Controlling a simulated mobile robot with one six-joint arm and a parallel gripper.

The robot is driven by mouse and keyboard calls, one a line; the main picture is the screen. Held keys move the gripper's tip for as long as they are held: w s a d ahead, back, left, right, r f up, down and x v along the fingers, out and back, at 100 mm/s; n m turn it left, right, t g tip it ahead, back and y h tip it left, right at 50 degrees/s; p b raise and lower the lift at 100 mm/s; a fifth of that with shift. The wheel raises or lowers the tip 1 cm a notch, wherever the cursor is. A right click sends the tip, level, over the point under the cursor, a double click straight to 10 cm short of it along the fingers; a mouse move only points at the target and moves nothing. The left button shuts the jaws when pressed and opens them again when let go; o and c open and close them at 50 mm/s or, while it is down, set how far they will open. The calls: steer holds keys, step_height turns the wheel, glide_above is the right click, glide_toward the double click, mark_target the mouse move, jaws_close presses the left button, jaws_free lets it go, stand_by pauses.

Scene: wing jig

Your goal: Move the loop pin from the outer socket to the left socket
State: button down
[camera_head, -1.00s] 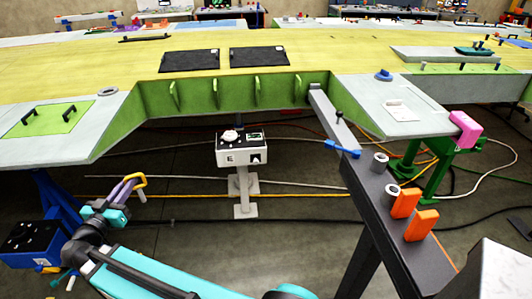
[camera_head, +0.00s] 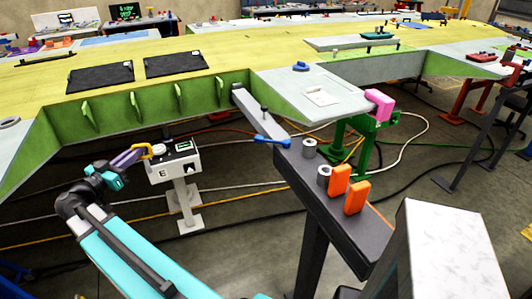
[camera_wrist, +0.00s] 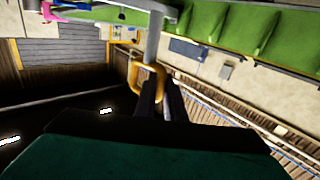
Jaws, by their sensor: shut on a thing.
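My gripper (camera_head: 136,153) is at the left of the head view, shut on the yellow loop (camera_head: 147,150) of the loop pin. In the wrist view the yellow loop (camera_wrist: 151,80) sits between my finger ends (camera_wrist: 160,98), and a grey shaft (camera_wrist: 153,40) runs away from it. Two grey cylindrical sockets (camera_head: 309,148) (camera_head: 323,176) stand on the dark beam, well to the right of my gripper. Their insides are too small to tell, and I cannot tell which is the outer or the left one.
The dark beam (camera_head: 290,172) also carries a blue lever (camera_head: 270,141) and two orange blocks (camera_head: 339,180) (camera_head: 356,198). A white control box (camera_head: 174,163) on a pedestal appears just right of my gripper. The green-edged wing (camera_head: 165,103) spans behind. A pink block (camera_head: 379,104) is at its corner.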

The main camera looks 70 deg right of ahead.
steer(key=s+d+r+m+g+y+b, duration=0.1)
steer(key=s+d+m+g, duration=0.15)
steer(key=s+d, duration=0.35)
steer(key=s+d+r+m+g, duration=0.1)
steer(key=s+d+g, duration=0.2)
steer(key=s+d, duration=0.35)
steer(key=s+d+r+m+g+y+b, duration=0.1)
steer(key=s+d, duration=0.5)
steer(key=s, duration=0.6)
steer(key=s+d+r+m+g+y+b, duration=0.1)
steer(key=s+d+r+m+g+y, duration=0.3)
steer(key=s+d, duration=0.3)
steer(key=s+d+r+m+g+y+b, duration=0.2)
steer(key=s+d, duration=0.4)
steer(key=s, duration=1.2)
steer(key=shift+d+r+m+g+y, duration=0.35)
steer(key=shift+g+y, duration=0.15)
steer(key=shift+g, duration=0.35)
steer(key=shift+w+f, duration=0.1)
step_height(320, 180, down, 6)
steer(key=p, duration=0.1)
steer(key=shift+p, duration=0.35)
steer(key=shift+f, duration=0.1)
step_height(320, 180, down, 4)
steer(key=shift+r+p, duration=0.2)
steer(key=shift+p, duration=0.35)
